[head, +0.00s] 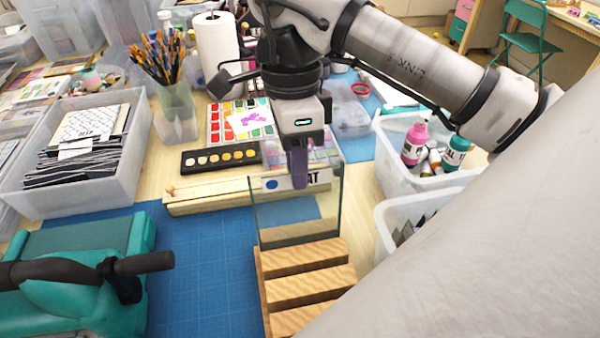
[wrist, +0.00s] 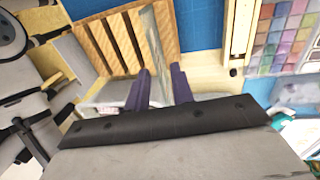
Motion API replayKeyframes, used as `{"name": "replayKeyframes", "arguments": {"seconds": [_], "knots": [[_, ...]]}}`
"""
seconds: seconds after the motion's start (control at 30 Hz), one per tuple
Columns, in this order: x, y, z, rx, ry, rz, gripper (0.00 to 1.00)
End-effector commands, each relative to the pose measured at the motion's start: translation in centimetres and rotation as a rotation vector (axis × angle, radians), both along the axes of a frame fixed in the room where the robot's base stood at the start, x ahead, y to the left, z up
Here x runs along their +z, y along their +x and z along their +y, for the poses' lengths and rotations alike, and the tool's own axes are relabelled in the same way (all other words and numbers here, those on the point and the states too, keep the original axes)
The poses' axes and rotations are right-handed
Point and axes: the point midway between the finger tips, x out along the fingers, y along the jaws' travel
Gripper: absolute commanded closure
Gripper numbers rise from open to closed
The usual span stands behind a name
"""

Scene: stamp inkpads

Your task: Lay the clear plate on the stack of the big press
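The clear plate (head: 325,215) stands upright, its lower edge at the back of a slotted wooden rack (head: 305,285). A label with a blue dot and letters shows near its top. In the wrist view the plate (wrist: 158,45) is seen at a steep slant, with the rack (wrist: 100,47) beside it. My gripper (head: 298,183) points down at the plate's top edge. Its purple fingers (wrist: 161,75) are on either side of the plate; I cannot tell whether both touch it. The big press (head: 80,250) is teal with a dark handle at the lower left. Its stack is not clearly visible.
A blue mat (head: 205,265) lies between press and rack. A wooden bar (head: 210,197) and a black paint palette (head: 220,157) lie behind. Clear bins stand left (head: 128,175) and right (head: 370,165). A brush jar (head: 175,105) stands at the back.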

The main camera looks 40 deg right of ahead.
Motion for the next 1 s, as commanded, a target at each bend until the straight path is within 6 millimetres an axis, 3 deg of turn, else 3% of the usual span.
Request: {"name": "replayKeyframes", "arguments": {"seconds": [0.1, 0.3, 0.57, 1.0], "knots": [[0.1, 0.0, 0.0, 0.0, 0.0, 0.0, 0.76], [0.1, 0.0, 0.0, 0.0, 0.0, 0.0, 1.0], [0.4, 0.0, 0.0, 0.001, 0.0, 0.0, 1.0], [3.8, 0.6, -0.2, 0.001, 0.001, -0.001, 1.0]]}}
